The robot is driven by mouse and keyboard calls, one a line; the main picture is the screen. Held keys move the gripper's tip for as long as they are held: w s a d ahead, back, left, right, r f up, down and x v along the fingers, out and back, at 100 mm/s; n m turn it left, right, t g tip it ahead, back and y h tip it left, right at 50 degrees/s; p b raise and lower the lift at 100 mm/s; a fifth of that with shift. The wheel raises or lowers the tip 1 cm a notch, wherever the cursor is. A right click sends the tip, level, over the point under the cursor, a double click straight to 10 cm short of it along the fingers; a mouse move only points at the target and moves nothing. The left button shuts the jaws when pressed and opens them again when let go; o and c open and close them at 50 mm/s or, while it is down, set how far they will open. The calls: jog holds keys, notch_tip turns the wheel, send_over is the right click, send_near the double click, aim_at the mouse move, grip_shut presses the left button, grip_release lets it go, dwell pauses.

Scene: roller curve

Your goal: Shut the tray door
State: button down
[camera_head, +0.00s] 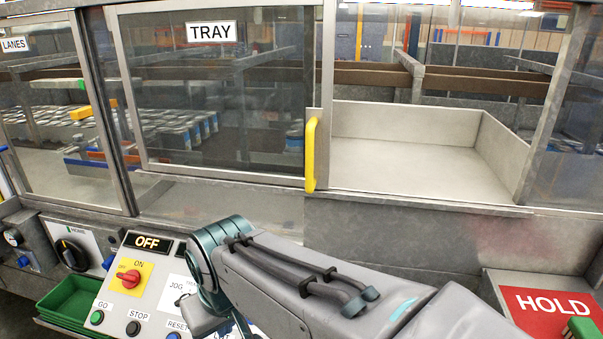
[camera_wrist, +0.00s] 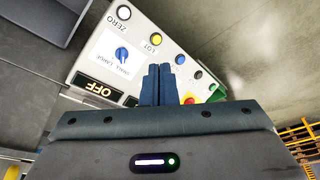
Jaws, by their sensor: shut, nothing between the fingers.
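The tray door (camera_head: 220,110) is a framed clear sliding panel with a "TRAY" label. It stands at the left, and the opening to its right is uncovered. Its upright yellow handle (camera_head: 311,155) is on the door's right edge. A bare metal tray (camera_head: 420,165) shows through the opening. My gripper (camera_wrist: 159,72) is shut and empty in the wrist view, over the control panel and apart from the door. In the head view my arm crosses the lower middle and my fingers are hidden.
The control panel (camera_head: 105,317) has a red switch (camera_head: 129,279), an "OFF" display (camera_head: 147,242) and several buttons. A red "HOLD" plate (camera_head: 553,311) is at lower right. A green bin (camera_head: 70,298) sits lower left. A metal ledge (camera_head: 430,203) runs below the opening.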

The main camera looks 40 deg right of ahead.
jog(key=w+d+r+m+g+h, duration=0.3)
jog(key=w+d+r+m, duration=0.3)
jog(key=w+d+r, duration=0.45)
jog(key=w+d+r+m+g+h, duration=0.3)
jog(key=w+d+r+m, duration=0.4)
jog(key=w+d, duration=0.5)
jog(key=p, duration=0.2)
send_near(295, 179)
jog(key=s+f, duration=0.3)
jog(key=f, duration=0.2)
jog(key=shift+s+d+f+p, duration=0.1)
jog(key=shift+s+d, duration=0.1)
jog(key=shift+s, duration=0.4)
jog(key=shift+s+d+p, duration=0.1)
jog(key=shift+s+d, duration=0.1)
jog(key=shift+s, duration=0.4)
jog(key=shift+s+d+f+p, duration=0.1)
jog(key=shift+s+d, duration=0.1)
jog(key=shift+s, duration=0.4)
